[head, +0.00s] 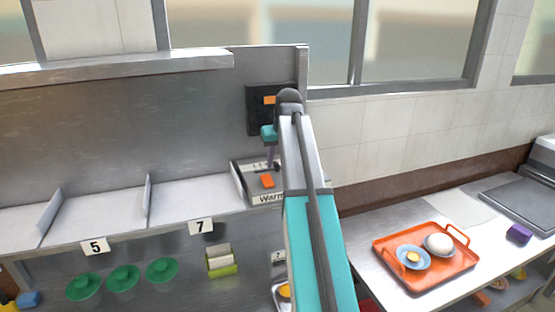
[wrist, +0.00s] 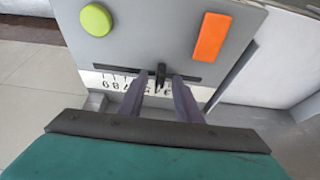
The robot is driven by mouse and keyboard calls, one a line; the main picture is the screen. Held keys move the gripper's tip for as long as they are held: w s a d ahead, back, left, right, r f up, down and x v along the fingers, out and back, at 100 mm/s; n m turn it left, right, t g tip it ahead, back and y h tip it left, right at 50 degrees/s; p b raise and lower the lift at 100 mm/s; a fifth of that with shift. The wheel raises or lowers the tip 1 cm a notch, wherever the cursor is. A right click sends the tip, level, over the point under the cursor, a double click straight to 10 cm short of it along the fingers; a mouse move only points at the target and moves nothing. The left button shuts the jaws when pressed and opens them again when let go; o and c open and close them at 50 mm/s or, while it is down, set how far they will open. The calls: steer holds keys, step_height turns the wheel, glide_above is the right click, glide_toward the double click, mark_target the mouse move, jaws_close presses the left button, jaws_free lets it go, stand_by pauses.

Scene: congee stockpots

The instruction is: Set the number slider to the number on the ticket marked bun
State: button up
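The number slider is a black knob (wrist: 160,74) in a dark slot on a grey box, above a white strip of numbers (wrist: 118,84) that appears upside down. I cannot read the number at the knob with certainty. My gripper (wrist: 160,83) is open, with its two dark fingers apart on either side of the knob; contact is unclear. In the head view the box (head: 247,181), lettered "Warm", is partly hidden by my arm. No ticket legibly marked bun shows; pale cards (head: 218,254) stand in a green holder on the front, too small to read.
A green round button (wrist: 96,20) and an orange rectangular one (wrist: 211,37) lie beyond the slot. Shelf dividers, number plates 5 (head: 94,246) and 7 (head: 201,227), and several green lids (head: 123,278) are left. An orange tray (head: 428,283) stands on the right counter.

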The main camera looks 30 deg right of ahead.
steer(key=shift+w+f, duration=0.15)
steer(key=shift+f, duration=0.3)
jaws_close()
steer(key=shift+s+d, duration=0.15)
steer(key=shift+d, duration=0.45)
steer(key=shift+s+d, duration=0.15)
steer(key=shift+d, duration=0.4)
jaws_free()
